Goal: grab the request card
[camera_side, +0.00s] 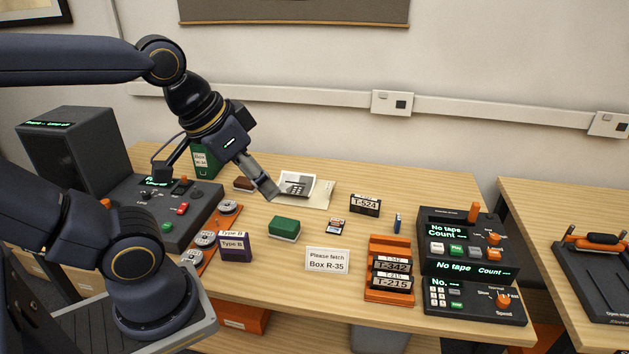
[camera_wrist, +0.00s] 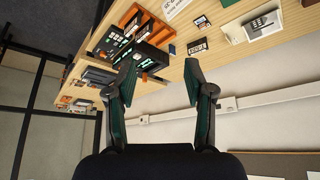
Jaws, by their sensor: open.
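The request card (camera_side: 327,261) is a white card printed "Please fetch Box R-35". It stands near the front edge of the wooden table, left of the orange tape rack. A white card, probably this one, is partly cut off at the top of the wrist view (camera_wrist: 176,7). My gripper (camera_side: 269,192) is over the back of the table, up and to the left of the card and well apart from it. In the wrist view its two fingers (camera_wrist: 159,65) are spread with nothing between them.
A green block (camera_side: 284,229) and a small dark cartridge (camera_side: 337,226) lie behind the card. The orange rack (camera_side: 390,291) holds labelled tapes, beside a dark counter machine (camera_side: 465,246). Tape T-524 (camera_side: 365,204) stands behind. A purple Type B box (camera_side: 235,247) is at left.

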